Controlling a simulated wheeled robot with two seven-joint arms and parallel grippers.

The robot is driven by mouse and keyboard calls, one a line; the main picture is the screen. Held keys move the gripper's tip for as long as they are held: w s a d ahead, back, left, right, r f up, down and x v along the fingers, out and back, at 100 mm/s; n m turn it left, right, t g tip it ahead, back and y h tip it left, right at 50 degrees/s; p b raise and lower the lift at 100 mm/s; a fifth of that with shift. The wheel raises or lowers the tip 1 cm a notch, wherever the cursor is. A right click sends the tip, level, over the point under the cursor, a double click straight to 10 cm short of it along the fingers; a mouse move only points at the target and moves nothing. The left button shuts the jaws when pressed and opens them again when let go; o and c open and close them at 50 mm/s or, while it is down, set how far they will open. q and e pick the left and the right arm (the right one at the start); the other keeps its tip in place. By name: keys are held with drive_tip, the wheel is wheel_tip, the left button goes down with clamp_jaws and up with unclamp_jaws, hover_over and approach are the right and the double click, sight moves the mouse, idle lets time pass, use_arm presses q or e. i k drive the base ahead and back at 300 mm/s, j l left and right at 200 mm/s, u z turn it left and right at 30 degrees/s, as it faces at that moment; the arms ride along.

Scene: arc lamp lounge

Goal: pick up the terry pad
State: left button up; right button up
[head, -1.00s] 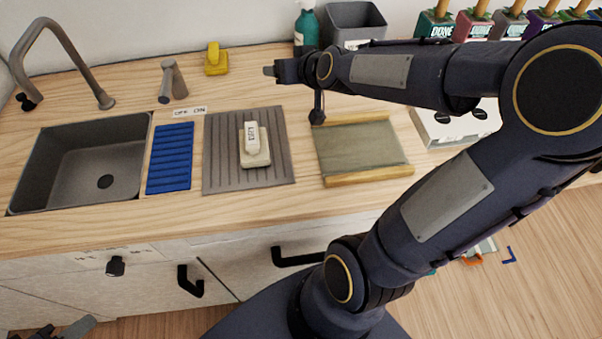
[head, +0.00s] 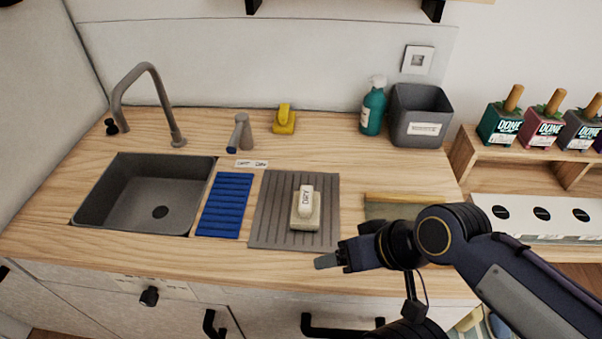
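A cream pad with a white grip marked "DRY", which looks like the terry pad (head: 305,222), sits on the grey ribbed mat (head: 268,225) in the head view. My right gripper (head: 328,261) is in front of and slightly right of the mat, near the counter's front edge, pointing left. It is apart from the pad and holds nothing that I can see. Its fingers are seen side-on, so their opening cannot be told. My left gripper is not in view.
The sink (head: 145,195) and blue ribbed mat (head: 224,205) lie left. A yellow-handled tool (head: 284,121), teal spray bottle (head: 373,108) and grey bin (head: 420,115) stand behind. My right arm partly hides a greenish board (head: 392,208).

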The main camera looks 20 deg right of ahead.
sight(305, 216)
drive_tip(key=i+j+z, duration=0.25)
drive_tip(key=j, duration=0.25)
drive_tip(key=j+z, duration=0.25)
drive_tip(key=j, duration=0.25)
drive_tip(key=j+z, duration=0.25)
drive_tip(key=j, duration=0.3)
